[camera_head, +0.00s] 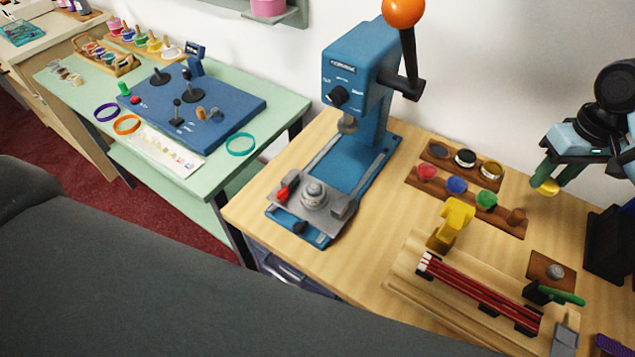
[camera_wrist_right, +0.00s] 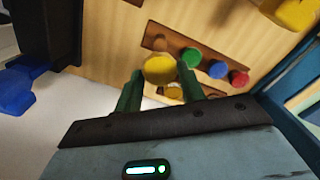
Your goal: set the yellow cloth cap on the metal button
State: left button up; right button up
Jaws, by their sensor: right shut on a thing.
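The yellow cloth cap (camera_head: 547,187) is pinched between the green fingertips of my right gripper (camera_head: 550,180), held in the air at the right, above the counter. In the right wrist view the cap (camera_wrist_right: 160,69) sits between the two green fingers (camera_wrist_right: 158,85). A small round metal piece (camera_head: 556,271), which looks like the metal button, rests on a small brown block (camera_head: 538,266) at lower right, apart from the cap. A round metal die (camera_head: 314,192) also sits on the blue press's plate. My left gripper is not in view.
The blue press (camera_head: 357,70) with an orange-ball lever stands at the back. Red (camera_head: 427,171), blue (camera_head: 456,185) and green (camera_head: 486,199) caps sit on a brown rack. A yellow tool (camera_head: 455,220) and a wooden fixture with red rods (camera_head: 480,289) lie in front.

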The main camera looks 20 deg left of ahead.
jog(key=s+a+f+m, duration=0.2)
jog(key=s, duration=0.6)
jog(key=s+a+f+m, duration=0.2)
jog(key=s+a, duration=0.1)
jog(key=s, duration=0.6)
jog(key=shift+s, duration=0.2)
jog(key=shift+a, duration=0.1)
